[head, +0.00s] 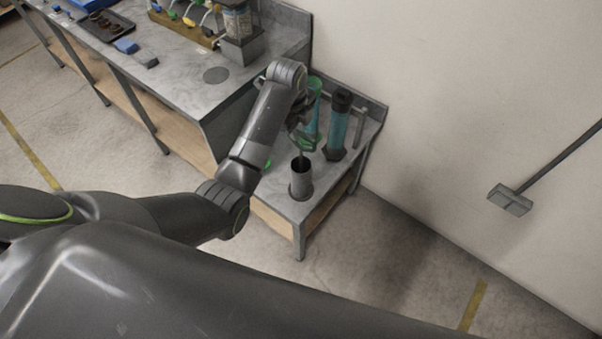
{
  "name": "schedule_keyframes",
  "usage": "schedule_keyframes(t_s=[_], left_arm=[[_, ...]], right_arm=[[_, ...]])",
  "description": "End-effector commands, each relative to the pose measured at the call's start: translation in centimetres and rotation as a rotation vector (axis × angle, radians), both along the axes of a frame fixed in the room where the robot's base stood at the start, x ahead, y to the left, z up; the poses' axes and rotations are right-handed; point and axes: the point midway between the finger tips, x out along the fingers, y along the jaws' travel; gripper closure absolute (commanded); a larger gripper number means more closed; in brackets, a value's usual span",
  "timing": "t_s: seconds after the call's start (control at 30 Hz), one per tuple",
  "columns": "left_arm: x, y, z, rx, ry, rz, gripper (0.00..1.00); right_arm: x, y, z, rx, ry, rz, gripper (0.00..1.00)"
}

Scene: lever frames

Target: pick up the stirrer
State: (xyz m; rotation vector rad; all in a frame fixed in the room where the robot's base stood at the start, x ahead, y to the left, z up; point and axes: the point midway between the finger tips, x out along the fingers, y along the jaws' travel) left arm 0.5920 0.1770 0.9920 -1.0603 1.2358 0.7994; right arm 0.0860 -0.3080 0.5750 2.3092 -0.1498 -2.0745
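My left gripper (303,138) points down over the low side table, just above and behind a grey open-topped cylinder (301,182). Green parts show at its fingers, but they are small and partly hidden by the wrist, so I cannot tell whether it is open or shut. I cannot make out a stirrer for certain; a slim grey upright piece (360,129) stands at the right side of the table. My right gripper is not in view.
A dark-capped teal cylinder (338,128) stands close right of my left gripper, and another teal one (313,108) is partly behind it. A higher workbench (185,75) is at left. The wall is at right, with a rod-mounted grey block (510,199).

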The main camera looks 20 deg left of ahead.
Motion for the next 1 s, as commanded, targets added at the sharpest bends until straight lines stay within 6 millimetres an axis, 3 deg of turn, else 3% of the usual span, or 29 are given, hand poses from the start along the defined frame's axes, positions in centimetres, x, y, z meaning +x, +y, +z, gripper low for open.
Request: schedule_keyframes(t_s=[0.17,0.53,0.87,1.0], left_arm=[[0.3,0.0,-0.8,0.000,0.002,0.001,0.64],[1.3,0.0,-4.6,0.000,0.002,0.000,0.64],[1.5,0.0,-5.2,0.000,-0.001,0.000,0.64],[1.5,0.0,-5.2,0.000,0.000,0.000,0.79]], right_arm=[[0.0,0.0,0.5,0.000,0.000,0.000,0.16],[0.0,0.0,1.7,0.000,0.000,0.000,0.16],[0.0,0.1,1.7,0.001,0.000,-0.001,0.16],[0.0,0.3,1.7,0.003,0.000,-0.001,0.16]])
